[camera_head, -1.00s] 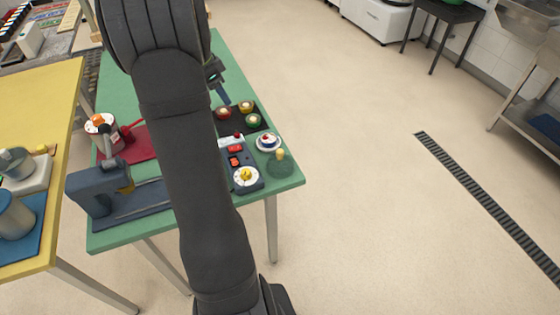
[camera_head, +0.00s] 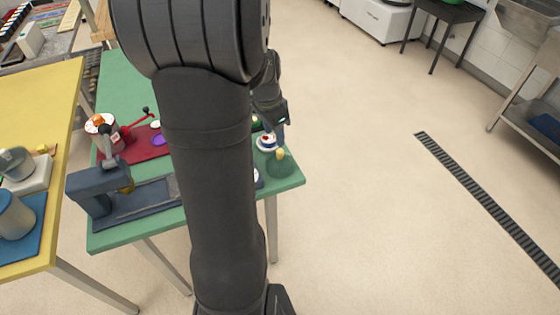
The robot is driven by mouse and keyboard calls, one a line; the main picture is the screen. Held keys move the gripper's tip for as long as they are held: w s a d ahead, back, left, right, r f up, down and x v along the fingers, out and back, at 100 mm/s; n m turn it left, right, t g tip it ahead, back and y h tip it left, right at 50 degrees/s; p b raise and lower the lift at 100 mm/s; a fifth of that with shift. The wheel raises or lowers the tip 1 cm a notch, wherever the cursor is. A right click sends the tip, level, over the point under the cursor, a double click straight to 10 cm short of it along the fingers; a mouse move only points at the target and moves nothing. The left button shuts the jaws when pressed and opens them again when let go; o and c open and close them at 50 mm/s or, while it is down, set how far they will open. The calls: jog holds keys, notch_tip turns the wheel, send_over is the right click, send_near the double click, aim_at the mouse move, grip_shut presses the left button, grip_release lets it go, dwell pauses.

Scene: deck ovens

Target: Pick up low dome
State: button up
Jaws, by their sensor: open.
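A low green dome with a yellow knob (camera_head: 279,163) stands at the right front corner of the green table (camera_head: 291,182). It looks like the low dome. My gripper (camera_head: 276,128) is open, pointing down above the right edge of the table, a little behind the dome and apart from it. Its fingertips are small and partly hidden by my arm. A round white piece with blue and red (camera_head: 267,142) sits between the gripper and the dome, close beside the dome.
My arm hides the middle of the green table. A yellow table (camera_head: 40,100) stands further left. The floor to the right is open.

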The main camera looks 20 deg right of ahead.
aim_at(280, 151)
jog(key=f, duration=0.3)
jog(key=shift+d+f, duration=0.1)
jog(key=shift+d, duration=0.1)
jog(key=shift+s+d+f, duration=0.1)
jog(key=shift+d+f, duration=0.1)
jog(key=shift+f, duration=0.7)
jog(key=shift+d+f, duration=0.25)
jog(key=shift+f, duration=0.6)
jog(key=shift+s+d+f, duration=0.1)
jog(key=shift+d+f, duration=0.1)
jog(key=shift+f, duration=0.7)
jog(key=shift+c, duration=0.5)
jog(key=c, duration=0.9)
